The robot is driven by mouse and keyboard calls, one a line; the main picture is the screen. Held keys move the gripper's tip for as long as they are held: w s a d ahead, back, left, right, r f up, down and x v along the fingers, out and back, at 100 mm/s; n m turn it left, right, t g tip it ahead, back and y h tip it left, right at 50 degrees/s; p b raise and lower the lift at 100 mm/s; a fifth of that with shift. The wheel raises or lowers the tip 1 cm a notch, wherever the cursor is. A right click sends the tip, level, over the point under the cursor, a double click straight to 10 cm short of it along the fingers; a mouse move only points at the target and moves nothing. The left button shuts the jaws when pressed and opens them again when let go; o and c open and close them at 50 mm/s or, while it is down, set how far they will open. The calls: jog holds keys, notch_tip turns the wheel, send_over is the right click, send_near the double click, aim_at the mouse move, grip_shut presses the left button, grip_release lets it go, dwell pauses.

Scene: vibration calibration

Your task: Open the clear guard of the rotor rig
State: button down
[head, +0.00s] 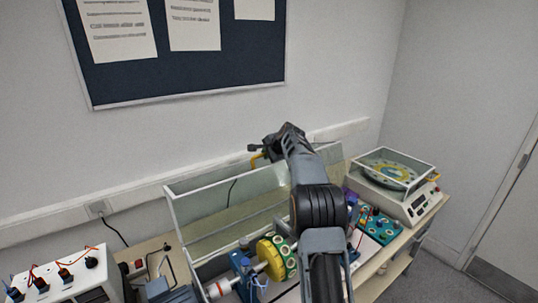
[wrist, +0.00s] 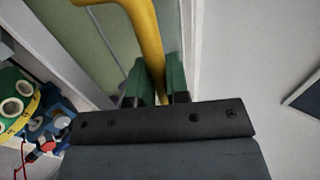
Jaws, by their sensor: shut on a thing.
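The clear guard (head: 205,208) of the rotor rig is swung up and stands raised at the back of the rig, near the wall. Its yellow handle (head: 256,160) is at the upper edge, partly hidden by my gripper (head: 264,150). In the wrist view the yellow handle (wrist: 148,40) runs between the green fingertips of my gripper (wrist: 163,84), which is shut on it. The rotor, with a yellow and green disc (head: 271,260), lies uncovered below and in front of the guard. Part of the disc shows at the left of the wrist view (wrist: 16,108).
A white box with knobs and cables (head: 68,276) stands at the left. A balance-like machine with a clear lid (head: 398,178) and a teal tray (head: 377,226) are at the right. The wall with a notice board (head: 190,75) is close behind the guard.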

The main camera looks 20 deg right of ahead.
jog(key=shift+w, duration=0.15)
jog(key=c, duration=1.1)
grip_release()
jog(key=b+v, duration=0.4)
jog(key=v, duration=0.9)
jog(key=shift+s+r, duration=0.15)
jog(key=shift+s, duration=0.25)
